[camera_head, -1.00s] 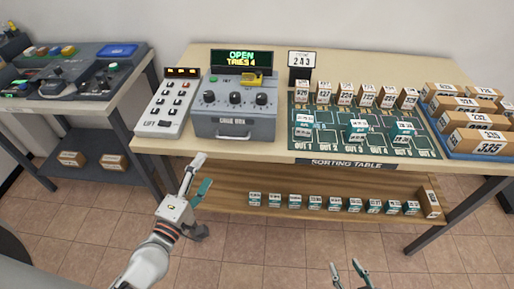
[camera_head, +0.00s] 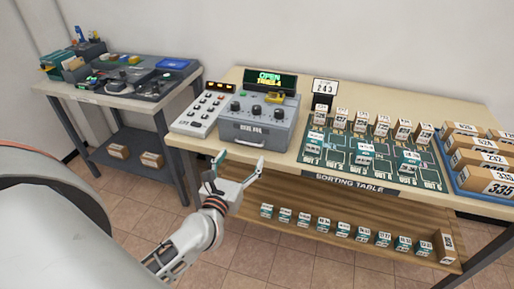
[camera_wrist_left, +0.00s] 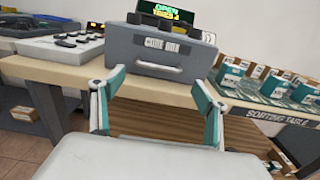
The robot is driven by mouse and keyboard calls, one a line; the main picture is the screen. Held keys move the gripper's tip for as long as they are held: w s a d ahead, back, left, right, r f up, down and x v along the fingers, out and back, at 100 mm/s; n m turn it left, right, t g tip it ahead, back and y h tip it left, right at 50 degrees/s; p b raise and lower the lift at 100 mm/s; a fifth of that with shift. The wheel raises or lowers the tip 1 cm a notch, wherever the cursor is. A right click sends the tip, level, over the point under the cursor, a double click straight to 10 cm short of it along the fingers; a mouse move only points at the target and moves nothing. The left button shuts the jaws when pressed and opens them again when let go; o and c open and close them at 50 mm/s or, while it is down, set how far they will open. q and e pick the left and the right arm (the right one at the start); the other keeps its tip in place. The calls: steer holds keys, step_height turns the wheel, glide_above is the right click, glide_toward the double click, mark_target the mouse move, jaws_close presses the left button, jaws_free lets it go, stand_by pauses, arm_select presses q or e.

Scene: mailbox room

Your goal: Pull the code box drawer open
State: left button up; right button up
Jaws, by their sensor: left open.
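The grey code box (camera_head: 256,127) stands on the sorting table, with dials on top and a green display (camera_head: 270,81) reading OPEN. Its drawer front (camera_head: 252,134) faces me and looks shut; it also shows in the left wrist view (camera_wrist_left: 160,61), labelled CODE BOX, with a handle low on it. My left gripper (camera_head: 240,161) is open and empty, just in front of and below the drawer front. In the left wrist view its fingers (camera_wrist_left: 158,98) are spread to either side beneath the drawer front, apparently apart from the handle. My right gripper is not in view.
A lift panel with buttons (camera_head: 205,110) sits left of the code box. A green sorting mat (camera_head: 340,151) with small boxes lies to the right. The table edge (camera_head: 310,174) is close by the left gripper. A lower shelf holds several small boxes.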

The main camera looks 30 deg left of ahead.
mark_target(248, 144)
arm_select(q)
steer(key=x, duration=0.7)
steer(key=shift+w+a+p, duration=0.15)
steer(key=shift+w+p, duration=0.15)
steer(key=shift+p, duration=0.05)
steer(key=shift+c, duration=0.5)
